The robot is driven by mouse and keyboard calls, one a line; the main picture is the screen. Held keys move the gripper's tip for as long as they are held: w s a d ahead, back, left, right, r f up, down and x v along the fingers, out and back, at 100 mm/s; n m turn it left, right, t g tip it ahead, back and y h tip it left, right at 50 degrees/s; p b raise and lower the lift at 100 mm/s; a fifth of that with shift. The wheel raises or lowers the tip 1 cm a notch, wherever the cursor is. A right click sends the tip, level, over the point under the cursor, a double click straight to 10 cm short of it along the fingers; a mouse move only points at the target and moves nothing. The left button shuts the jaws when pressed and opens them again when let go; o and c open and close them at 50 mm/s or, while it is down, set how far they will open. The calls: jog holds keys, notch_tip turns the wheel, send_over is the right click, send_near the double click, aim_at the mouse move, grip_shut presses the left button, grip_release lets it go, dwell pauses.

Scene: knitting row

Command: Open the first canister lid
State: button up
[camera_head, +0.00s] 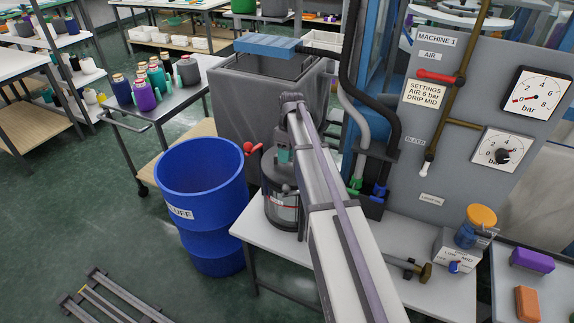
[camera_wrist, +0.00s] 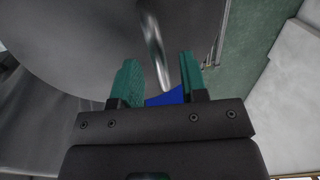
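A grey canister (camera_head: 283,212) with a label stands on the white table beside the blue bin. My arm partly hides its top. A red knob (camera_head: 248,147) shows just left of its top; I cannot tell how it joins the canister. My gripper (camera_head: 284,156) with teal fingers is over the canister's top. In the wrist view my gripper (camera_wrist: 160,78) has its fingers apart. A thin curved metal bar (camera_wrist: 154,45) shows between and beyond the fingertips, in front of a broad grey round surface (camera_wrist: 85,45), which looks like the lid. I cannot tell whether any finger touches the bar.
A blue bin (camera_head: 201,212) stands left of the white table (camera_head: 262,242). A grey box (camera_head: 258,105) with a blue cover is behind. The machine panel (camera_head: 470,110) with gauges rises at the right. Hoses (camera_head: 352,110) run close right of my arm.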

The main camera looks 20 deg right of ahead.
jog(key=shift+c, duration=0.2)
grip_shut()
dwell(0.4)
